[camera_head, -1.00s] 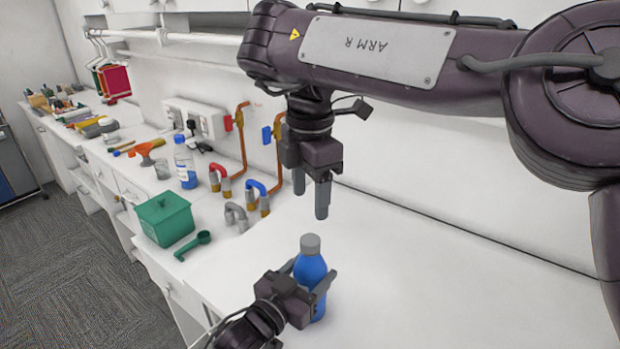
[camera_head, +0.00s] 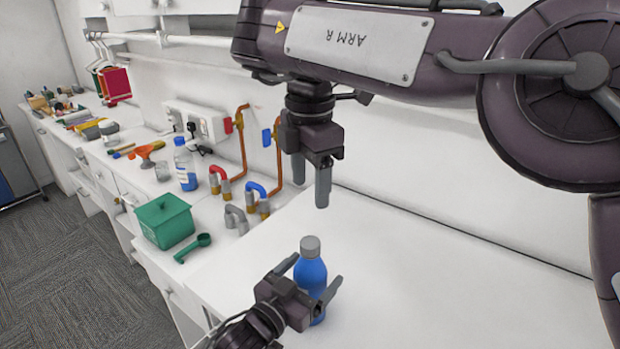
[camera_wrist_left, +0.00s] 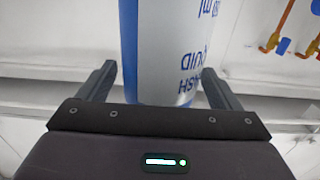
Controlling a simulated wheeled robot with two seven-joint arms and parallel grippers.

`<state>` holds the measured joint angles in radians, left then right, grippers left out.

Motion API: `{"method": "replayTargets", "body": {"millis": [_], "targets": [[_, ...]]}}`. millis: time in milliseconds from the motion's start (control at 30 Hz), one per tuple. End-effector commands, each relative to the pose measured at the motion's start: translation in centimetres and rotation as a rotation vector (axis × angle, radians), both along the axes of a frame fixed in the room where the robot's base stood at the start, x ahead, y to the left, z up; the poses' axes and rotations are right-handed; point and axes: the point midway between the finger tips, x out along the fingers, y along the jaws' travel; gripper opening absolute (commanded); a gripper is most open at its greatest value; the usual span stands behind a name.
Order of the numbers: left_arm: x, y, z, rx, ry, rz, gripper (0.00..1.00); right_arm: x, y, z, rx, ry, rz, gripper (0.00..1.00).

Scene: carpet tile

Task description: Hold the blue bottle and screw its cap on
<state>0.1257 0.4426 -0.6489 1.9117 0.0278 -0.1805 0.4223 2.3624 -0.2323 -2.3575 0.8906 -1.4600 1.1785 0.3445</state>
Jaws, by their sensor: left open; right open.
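The blue bottle (camera_head: 311,275) stands upright on the white counter with a grey cap (camera_head: 310,246) on its top. In the left wrist view the bottle (camera_wrist_left: 170,50) shows blue and white with lettering, between the two fingers. My left gripper (camera_head: 310,272) is open around the bottle's body, with a finger on each side; the wrist view shows a gap beside each finger (camera_wrist_left: 158,85). My right gripper (camera_head: 310,193) is open and empty, pointing down above the cap and clear of it. Whether the cap is tight cannot be told.
A green box (camera_head: 165,222) and a green scoop (camera_head: 193,248) lie on the counter to the left. The counter right of the blue bottle is clear.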

Motion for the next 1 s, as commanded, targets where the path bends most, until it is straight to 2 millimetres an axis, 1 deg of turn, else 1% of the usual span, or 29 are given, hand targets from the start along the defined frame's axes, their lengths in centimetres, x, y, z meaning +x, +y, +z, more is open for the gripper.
{"method": "replayTargets", "body": {"millis": [167,267,433,600,733,1000], "targets": [[-0.6,0.4,-0.3,0.001,0.001,0.001,0.86,0.0,0.0,-0.5,0.0,0.0,0.0,0.58],[-1.7,1.3,-0.5,0.002,0.001,0.001,0.86,0.0,0.0,-1.2,0.0,0.0,0.0,0.58],[-4.2,3.0,-0.5,0.001,0.002,-0.001,0.86,0.0,0.0,-2.4,0.0,0.0,0.0,0.58],[-5.8,4.3,-0.3,0.002,0.001,0.0,0.86,0.0,0.0,-3.0,0.0,0.0,0.0,0.58],[-6.3,4.6,-0.1,0.001,0.001,0.0,0.86,0.0,0.0,-3.1,0.0,0.0,0.0,0.58],[-6.3,4.6,0.0,0.0,0.0,0.0,0.86,0.0,0.0,-3.0,0.0,0.0,0.0,0.58]]}}
